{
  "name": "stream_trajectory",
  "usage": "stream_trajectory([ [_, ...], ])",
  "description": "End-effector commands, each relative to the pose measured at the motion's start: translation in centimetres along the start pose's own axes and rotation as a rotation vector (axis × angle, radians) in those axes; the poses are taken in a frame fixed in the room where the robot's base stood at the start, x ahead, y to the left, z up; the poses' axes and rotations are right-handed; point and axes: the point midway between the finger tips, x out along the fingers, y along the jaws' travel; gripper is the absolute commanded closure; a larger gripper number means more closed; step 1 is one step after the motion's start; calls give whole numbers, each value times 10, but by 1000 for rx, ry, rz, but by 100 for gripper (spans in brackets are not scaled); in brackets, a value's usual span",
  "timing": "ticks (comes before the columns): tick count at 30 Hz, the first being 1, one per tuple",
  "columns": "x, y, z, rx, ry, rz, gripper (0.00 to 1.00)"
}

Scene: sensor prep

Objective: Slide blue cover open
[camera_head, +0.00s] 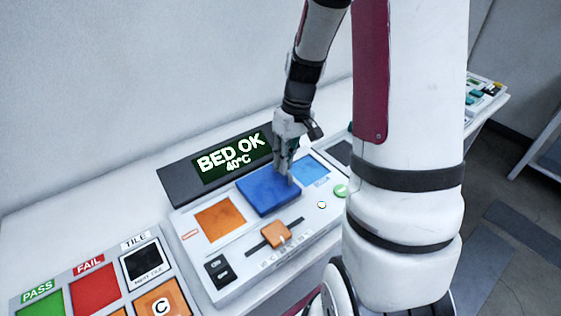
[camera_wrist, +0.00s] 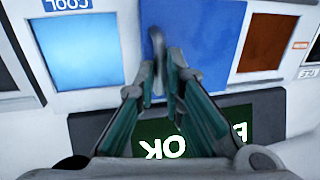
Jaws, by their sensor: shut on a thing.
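The blue cover (camera_head: 262,196) is a flat blue square on the grey console, between an orange pad (camera_head: 220,219) and a light blue pad (camera_head: 311,170). In the wrist view the cover (camera_wrist: 215,35) fills the upper middle. My gripper (camera_head: 287,181) reaches down to the cover's right part, near the light blue pad. In the wrist view my gripper (camera_wrist: 162,72) has its fingertips close together at a thin grey upright piece on the cover's left part. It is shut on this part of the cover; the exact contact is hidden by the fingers.
An orange slider knob (camera_head: 276,235), a white button (camera_head: 322,204) and a green button (camera_head: 340,190) lie in front and to the right. A sorting tray (camera_head: 125,250) with labelled squares stands at left.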

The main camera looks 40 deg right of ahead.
Motion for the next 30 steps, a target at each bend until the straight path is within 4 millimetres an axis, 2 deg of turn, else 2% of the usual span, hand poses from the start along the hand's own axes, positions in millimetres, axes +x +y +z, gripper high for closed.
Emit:
stream_trajectory([
  [1, -2, 6, -1, 1, 7, 11, 100],
  [3, -2, 6, -1, 1, 7, 12, 79],
  [4, -2, 6, -1, 2, 7, 12, 72],
  [5, -2, 6, -1, 2, 7, 12, 70],
  [13, -2, 4, 0, 1, 5, 8, 70],
  [17, -8, 4, -1, 1, 7, 8, 70],
  [20, -22, 4, -2, 1, 9, 9, 70],
  [30, -90, 4, -1, 2, 10, 11, 70],
])
